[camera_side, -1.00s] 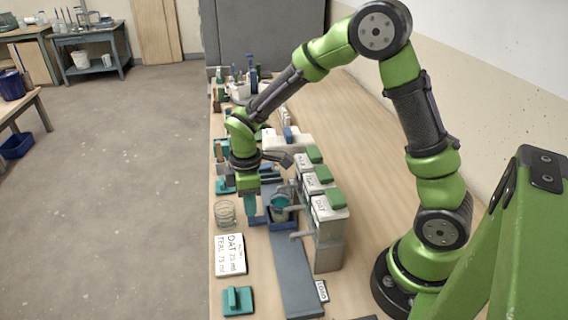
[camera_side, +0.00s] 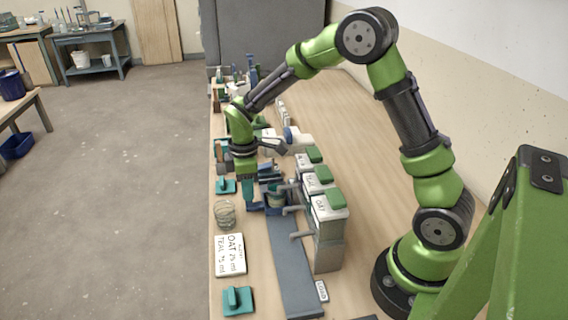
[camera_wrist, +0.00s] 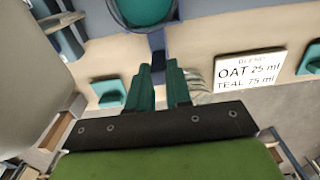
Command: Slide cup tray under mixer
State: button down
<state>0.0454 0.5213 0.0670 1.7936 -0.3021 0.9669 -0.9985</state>
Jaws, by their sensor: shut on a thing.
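The blue cup tray (camera_side: 283,211) sits on the grey track, beside the row of dispensers. A cup (camera_side: 275,199) stands in it. In the wrist view the cup (camera_wrist: 145,10) shows teal glaze inside and is cut off by the top edge. My gripper (camera_side: 250,204) is at the tray's left side, with its teal fingers shut on the tray's dark blue handle (camera_wrist: 157,42). A dark blue-grey device (camera_side: 268,172), which may be the mixer, stands just beyond the tray. The gap between tray and device is hard to judge.
Dispensers with green tops (camera_side: 330,206) line the track's right side, their spouts reaching over it. The near track (camera_side: 292,270) is empty. A glass jar (camera_side: 225,214), a recipe card reading OAT 25 ml, TEAL 75 ml (camera_side: 230,255) and a teal block (camera_side: 238,299) lie left.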

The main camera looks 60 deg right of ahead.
jog(key=shift+w, duration=0.15)
jog(key=shift+w+d+r, duration=0.1)
jog(key=shift+w+d, duration=1.6)
jog(key=shift+d, duration=0.1)
jog(key=c, duration=1.1)
grip_release()
jog(key=shift+s+d, duration=0.1)
jog(key=shift+a+r, duration=0.2)
jog(key=shift+r, duration=3.2)
